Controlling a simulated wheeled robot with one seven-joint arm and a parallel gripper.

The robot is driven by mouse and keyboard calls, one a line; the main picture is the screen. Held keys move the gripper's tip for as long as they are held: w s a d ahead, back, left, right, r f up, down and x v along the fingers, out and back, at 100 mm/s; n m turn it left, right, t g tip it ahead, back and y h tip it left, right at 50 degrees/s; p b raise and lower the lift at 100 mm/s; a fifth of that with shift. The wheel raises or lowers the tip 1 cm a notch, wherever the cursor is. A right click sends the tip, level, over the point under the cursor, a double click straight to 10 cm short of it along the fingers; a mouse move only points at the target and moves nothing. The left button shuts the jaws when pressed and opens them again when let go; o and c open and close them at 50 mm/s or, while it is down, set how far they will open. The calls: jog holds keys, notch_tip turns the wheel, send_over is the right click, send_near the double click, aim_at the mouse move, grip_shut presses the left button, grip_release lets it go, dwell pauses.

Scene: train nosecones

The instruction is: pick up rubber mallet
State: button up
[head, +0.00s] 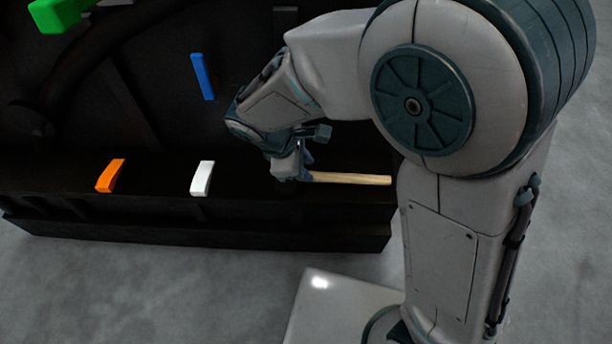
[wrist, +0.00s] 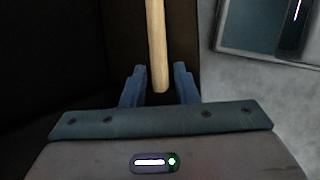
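The rubber mallet shows only as its light wooden handle (head: 350,179), lying on the dark ledge and running right until my arm hides it. Its head is not visible. In the wrist view the handle (wrist: 158,45) comes down from the top edge, and its near end lies between the two blue fingers. My gripper (head: 306,172) is at the left end of the handle. In the wrist view my gripper (wrist: 159,72) has its fingers apart, with a small gap on each side of the handle.
The black structure has a ledge (head: 270,211) along its front. An orange block (head: 110,176) and a white block (head: 202,178) stand on it to the left. A blue piece (head: 202,76) and a green piece (head: 58,14) are farther back. Grey floor (head: 180,290) lies in front.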

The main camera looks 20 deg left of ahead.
aim_at(317, 174)
jog(key=b+x, duration=0.1)
jog(key=x, duration=0.4)
jog(key=shift+w+d+f+b, duration=0.15)
jog(key=shift+b, duration=0.25)
grip_shut()
jog(key=shift+r, duration=0.2)
jog(key=shift+r, duration=0.3)
notch_tip(317, 174, up, 4)
jog(key=shift+f+p, duration=0.1)
jog(key=shift+p, duration=0.85)
jog(key=s+d+r+p, duration=0.2)
jog(key=s+d+r, duration=0.4)
jog(key=s+d, duration=0.2)
jog(key=shift+s+r, duration=0.15)
jog(key=shift+s, duration=0.1)
